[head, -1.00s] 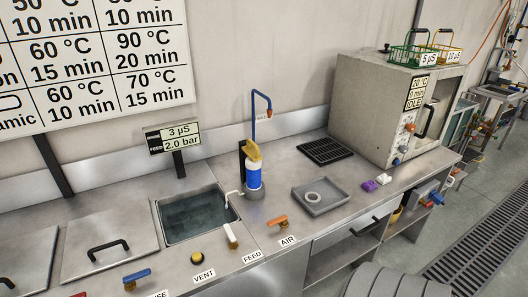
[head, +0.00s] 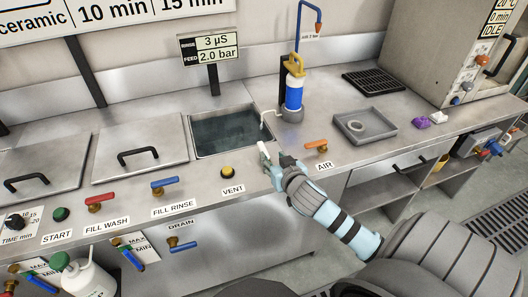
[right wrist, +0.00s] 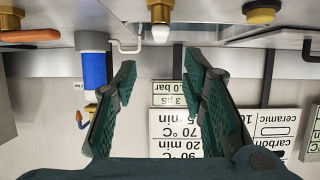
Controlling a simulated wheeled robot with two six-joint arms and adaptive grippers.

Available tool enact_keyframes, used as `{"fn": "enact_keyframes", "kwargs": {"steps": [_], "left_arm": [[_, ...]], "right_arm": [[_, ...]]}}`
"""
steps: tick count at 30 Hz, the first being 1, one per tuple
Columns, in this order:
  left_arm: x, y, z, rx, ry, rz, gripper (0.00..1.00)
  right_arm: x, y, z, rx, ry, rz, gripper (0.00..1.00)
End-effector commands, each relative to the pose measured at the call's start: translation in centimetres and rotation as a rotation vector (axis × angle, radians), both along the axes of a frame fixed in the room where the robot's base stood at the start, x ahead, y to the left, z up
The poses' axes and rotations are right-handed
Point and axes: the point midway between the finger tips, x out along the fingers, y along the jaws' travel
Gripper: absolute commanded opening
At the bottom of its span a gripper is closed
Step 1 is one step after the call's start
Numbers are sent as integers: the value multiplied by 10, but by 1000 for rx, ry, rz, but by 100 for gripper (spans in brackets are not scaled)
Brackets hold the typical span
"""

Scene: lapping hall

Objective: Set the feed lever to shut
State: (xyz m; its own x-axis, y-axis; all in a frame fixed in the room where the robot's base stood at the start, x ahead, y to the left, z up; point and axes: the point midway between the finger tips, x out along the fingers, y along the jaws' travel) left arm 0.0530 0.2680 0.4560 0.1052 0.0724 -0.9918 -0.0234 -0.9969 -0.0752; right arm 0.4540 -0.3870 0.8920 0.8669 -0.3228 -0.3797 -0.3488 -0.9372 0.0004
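The feed lever (head: 264,150) has a white handle. In the head view it stands at the bench's front strip, between the VENT button and the AIR lever, partly covered by my right gripper (head: 273,165). In the right wrist view, which is upside down, the brass stem and white end of the feed lever (right wrist: 160,32) show at the top, beyond the fingertips. My right gripper (right wrist: 162,85) is open, with nothing between its fingers. The FEED label is hidden behind my gripper. My left gripper is not in view.
The orange AIR lever (head: 317,145) is close on the right and the yellow VENT button (head: 227,172) on the left. Behind are a sink (head: 231,132) and a blue filter column (head: 294,93). A display (head: 209,47) reads 3 µS and 2.0 bar.

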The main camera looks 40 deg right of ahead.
Motion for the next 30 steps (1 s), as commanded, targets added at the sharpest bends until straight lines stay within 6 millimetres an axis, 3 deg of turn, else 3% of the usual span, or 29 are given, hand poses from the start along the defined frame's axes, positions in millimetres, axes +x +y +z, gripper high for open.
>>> {"fn": "enact_keyframes", "kwargs": {"steps": [3,10,15,22,30], "left_arm": [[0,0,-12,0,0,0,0],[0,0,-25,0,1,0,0],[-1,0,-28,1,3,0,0],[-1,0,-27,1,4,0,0],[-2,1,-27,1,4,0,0]], "right_arm": [[31,-11,-17,3,-1,-2,38],[73,-26,-36,2,1,1,38],[86,-31,-40,1,2,2,38],[86,-31,-39,1,3,3,38],[86,-31,-39,1,3,3,0]]}}
